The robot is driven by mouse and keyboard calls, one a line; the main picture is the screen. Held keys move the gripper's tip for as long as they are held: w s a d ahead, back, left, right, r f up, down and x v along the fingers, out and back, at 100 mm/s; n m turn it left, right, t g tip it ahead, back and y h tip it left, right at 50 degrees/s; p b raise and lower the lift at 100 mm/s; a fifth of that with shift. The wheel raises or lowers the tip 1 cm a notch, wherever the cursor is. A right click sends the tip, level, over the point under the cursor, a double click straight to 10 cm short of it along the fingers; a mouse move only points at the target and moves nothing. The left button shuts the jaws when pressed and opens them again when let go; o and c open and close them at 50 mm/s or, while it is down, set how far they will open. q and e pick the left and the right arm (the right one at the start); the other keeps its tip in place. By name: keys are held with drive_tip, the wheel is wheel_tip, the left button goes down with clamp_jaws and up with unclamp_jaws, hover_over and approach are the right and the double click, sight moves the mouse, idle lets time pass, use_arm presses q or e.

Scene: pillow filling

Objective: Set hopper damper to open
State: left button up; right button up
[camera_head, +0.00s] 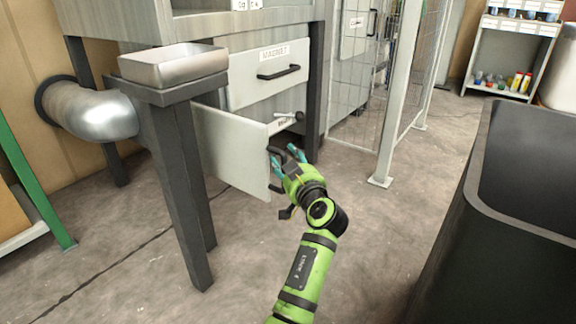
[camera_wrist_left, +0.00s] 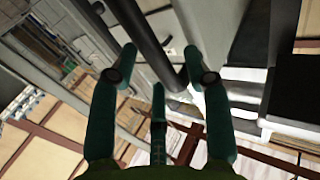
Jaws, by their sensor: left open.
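A grey machine cabinet stands at the upper left with a closed upper drawer front (camera_head: 268,74) that has a black bar handle. Below it, a pale panel (camera_head: 232,152) stands swung or pulled out from the cabinet, with a black handle (camera_head: 276,168) at its right edge. A small metal lever (camera_head: 290,118) shows beside a small label above the opening; I cannot tell if it is the hopper damper. My left gripper (camera_head: 285,160) is open beside the panel's handle; contact is unclear. In the left wrist view its teal fingers (camera_wrist_left: 160,70) are apart, with a dark bar (camera_wrist_left: 148,40) beyond them.
A metal tray (camera_head: 172,66) sits on the stand at the left, above a silver duct elbow (camera_head: 92,112). A wire-mesh fence (camera_head: 358,85) stands behind. A large black bin (camera_head: 470,240) fills the right. The floor between is clear.

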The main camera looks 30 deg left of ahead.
use_arm(q)
wheel_tip(320, 180, up, 9)
idle(0.3)
drive_tip(key=shift+f, duration=0.15)
idle(0.3)
